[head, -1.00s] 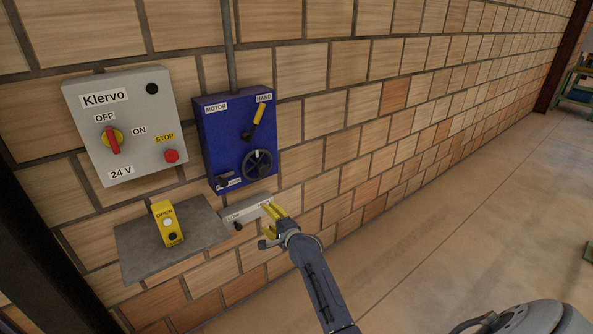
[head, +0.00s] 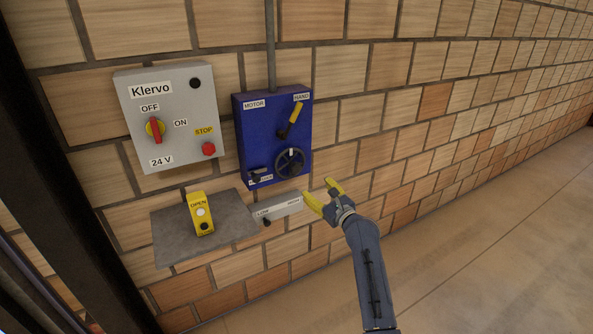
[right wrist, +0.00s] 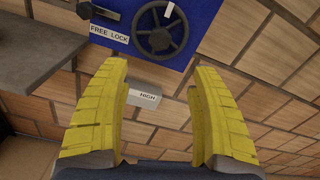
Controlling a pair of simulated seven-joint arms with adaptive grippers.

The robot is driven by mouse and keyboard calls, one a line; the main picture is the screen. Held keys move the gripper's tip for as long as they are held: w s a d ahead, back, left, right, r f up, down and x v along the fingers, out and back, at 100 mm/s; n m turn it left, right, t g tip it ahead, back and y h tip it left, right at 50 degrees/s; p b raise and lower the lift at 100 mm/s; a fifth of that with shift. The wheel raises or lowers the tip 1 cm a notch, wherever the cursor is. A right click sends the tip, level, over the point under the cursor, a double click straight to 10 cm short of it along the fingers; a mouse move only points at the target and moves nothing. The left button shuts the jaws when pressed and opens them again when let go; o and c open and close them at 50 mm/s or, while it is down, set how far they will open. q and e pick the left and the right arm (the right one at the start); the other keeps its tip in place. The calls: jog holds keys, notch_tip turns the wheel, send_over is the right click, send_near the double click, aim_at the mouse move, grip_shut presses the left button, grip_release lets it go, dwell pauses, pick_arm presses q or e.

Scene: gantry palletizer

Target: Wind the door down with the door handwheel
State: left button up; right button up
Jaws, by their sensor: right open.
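The door handwheel (head: 290,162) is a small dark spoked wheel low on the blue MOTOR/HAND box (head: 262,130). It also shows at the top of the right wrist view (right wrist: 160,29). A yellow lever (head: 293,115) on the box points up toward HAND. A small dark lock lever (head: 257,176) sits left of the wheel, by a label reading FREE LOCK in the right wrist view (right wrist: 109,33). My right gripper (head: 320,196), with yellow fingers, is open and empty, below and right of the wheel and apart from it. My left gripper is out of view. The door is not seen.
A grey LOW/HIGH bar (head: 285,209) sticks out below the blue box, near my right gripper. A grey shelf (head: 235,222) carries a yellow OPEN button box (head: 201,213). A grey Klervo switch box (head: 172,117) hangs left. The wall to the right is clear.

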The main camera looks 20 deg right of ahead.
aim_at(297, 170)
jog(key=x, duration=1.5)
jog(key=shift+w, duration=0.1)
jog(key=c, duration=1.3)
